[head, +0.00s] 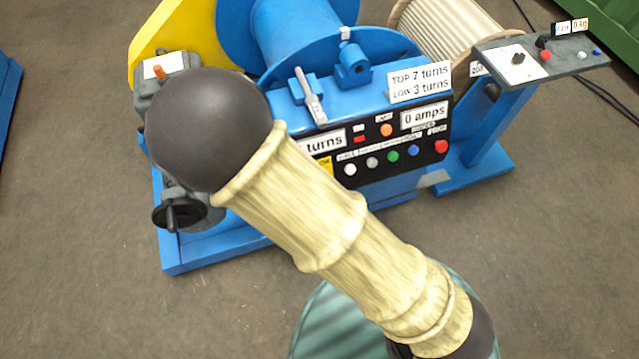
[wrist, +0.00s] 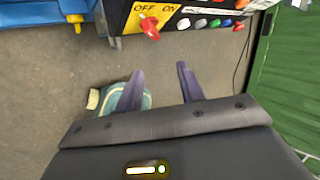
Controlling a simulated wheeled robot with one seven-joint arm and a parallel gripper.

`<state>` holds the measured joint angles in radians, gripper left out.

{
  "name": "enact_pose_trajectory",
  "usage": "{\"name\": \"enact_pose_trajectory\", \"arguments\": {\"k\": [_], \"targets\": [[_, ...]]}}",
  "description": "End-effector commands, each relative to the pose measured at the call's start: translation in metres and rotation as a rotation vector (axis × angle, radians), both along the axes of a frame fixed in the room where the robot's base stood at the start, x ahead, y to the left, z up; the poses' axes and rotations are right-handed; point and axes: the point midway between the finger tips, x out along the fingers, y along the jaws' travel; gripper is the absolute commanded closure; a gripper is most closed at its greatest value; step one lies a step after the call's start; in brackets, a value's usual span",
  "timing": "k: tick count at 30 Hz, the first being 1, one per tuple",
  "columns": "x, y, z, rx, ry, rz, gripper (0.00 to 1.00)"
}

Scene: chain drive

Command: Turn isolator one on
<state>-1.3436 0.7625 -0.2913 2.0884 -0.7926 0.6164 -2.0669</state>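In the wrist view, a red rotary handle (wrist: 150,27) sits on a yellow plate (wrist: 172,21) marked OFF on the left and ON on the right. The handle leans, with its upper end towards OFF; I cannot tell its exact setting. No "one" label is readable. In the head view, part of the yellow plate (head: 322,162) shows at the left end of the black control panel (head: 391,177); my arm hides the handle. My gripper (wrist: 162,80) has its two fingers spread apart, empty, below the plate in the wrist view and clear of the handle. The head view hides it.
Several coloured buttons (head: 393,156) lie right of the plate. A grey lever (head: 308,97) stands above the panel on the blue winch frame (head: 220,247). A side control box (head: 540,57) stands at upper right. Open floor (head: 90,230) lies in front.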

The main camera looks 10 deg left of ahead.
Motion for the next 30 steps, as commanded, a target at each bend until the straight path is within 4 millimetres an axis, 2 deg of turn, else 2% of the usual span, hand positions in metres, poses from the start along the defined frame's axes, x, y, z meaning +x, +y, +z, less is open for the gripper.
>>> {"name": "enact_pose_trajectory", "arguments": {"k": [1, 5, 17, 22, 30], "targets": [[-0.005, 0.009, -0.006, -0.039, 0.005, 0.077, 0.62], [-0.008, 0.018, -0.009, -0.094, 0.013, 0.176, 0.62], [-0.007, 0.016, -0.012, -0.096, 0.015, 0.179, 0.62], [0.003, 0.01, -0.026, -0.098, 0.015, 0.177, 0.62], [0.027, -0.008, -0.062, -0.099, 0.014, 0.175, 0.62]]}}
